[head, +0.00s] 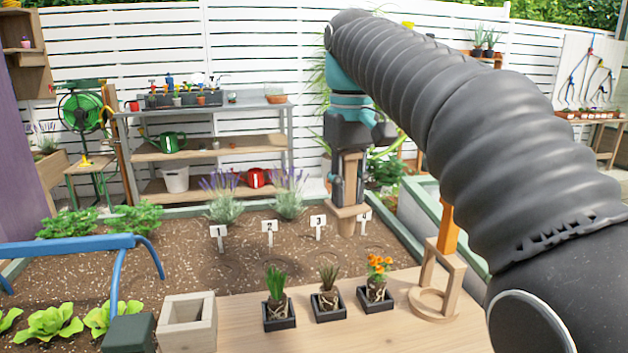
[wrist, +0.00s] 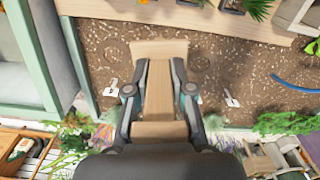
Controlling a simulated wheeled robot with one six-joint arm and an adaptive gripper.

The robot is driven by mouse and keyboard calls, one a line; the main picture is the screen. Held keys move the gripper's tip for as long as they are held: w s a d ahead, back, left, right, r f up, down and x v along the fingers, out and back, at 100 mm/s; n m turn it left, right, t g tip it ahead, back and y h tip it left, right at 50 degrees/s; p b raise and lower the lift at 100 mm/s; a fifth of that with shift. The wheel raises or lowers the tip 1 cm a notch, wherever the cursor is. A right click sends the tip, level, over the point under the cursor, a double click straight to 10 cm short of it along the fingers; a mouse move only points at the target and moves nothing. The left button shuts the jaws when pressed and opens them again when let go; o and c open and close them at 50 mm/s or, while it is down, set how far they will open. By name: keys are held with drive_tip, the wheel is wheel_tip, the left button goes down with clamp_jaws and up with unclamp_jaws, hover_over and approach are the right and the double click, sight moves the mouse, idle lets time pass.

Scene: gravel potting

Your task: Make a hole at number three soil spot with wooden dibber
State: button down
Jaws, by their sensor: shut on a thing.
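My gripper (head: 348,190) is shut on the wooden dibber (head: 346,222), which hangs upright between the number 3 sign (head: 318,222) and the number 4 sign (head: 364,217) in the head view. I cannot tell whether its lower end touches the soil. In the wrist view both fingers of my gripper (wrist: 159,95) clasp the pale wooden dibber (wrist: 158,88); its wide end hides part of the soil. Ring-marked soil spots show to either side of it, one to the left (wrist: 114,52) and one to the right (wrist: 200,61). The sign numbers are unreadable there.
The brown soil bed (head: 110,265) also has signs 1 (head: 218,232) and 2 (head: 269,227). A wooden table (head: 245,338) in front holds several potted plants, a square planter (head: 187,322) and a wooden stand (head: 432,270). A blue rail (head: 70,247) crosses the left.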

drive_tip(key=w+a+f+n, duration=0.2)
drive_tip(key=w+a+n, duration=0.15)
drive_tip(key=w, duration=0.45)
hover_over(327, 259)
drive_tip(key=shift+f, duration=3.45)
drive_tip(key=shift+s+f+n+b, duration=0.1)
drive_tip(key=shift+f+n+b, duration=0.25)
drive_tip(key=shift+f+b, duration=0.6)
drive_tip(key=shift+f+b, duration=0.45)
drive_tip(key=shift+f, duration=0.5)
drive_tip(key=shift+f+b, duration=1.4)
drive_tip(key=shift+f, duration=0.65)
drive_tip(key=shift+r, duration=0.1)
wheel_tip(327, 259, up, 6)
drive_tip(key=p, duration=0.6)
drive_tip(key=shift+f, duration=0.25)
drive_tip(key=shift+r, duration=2.3)
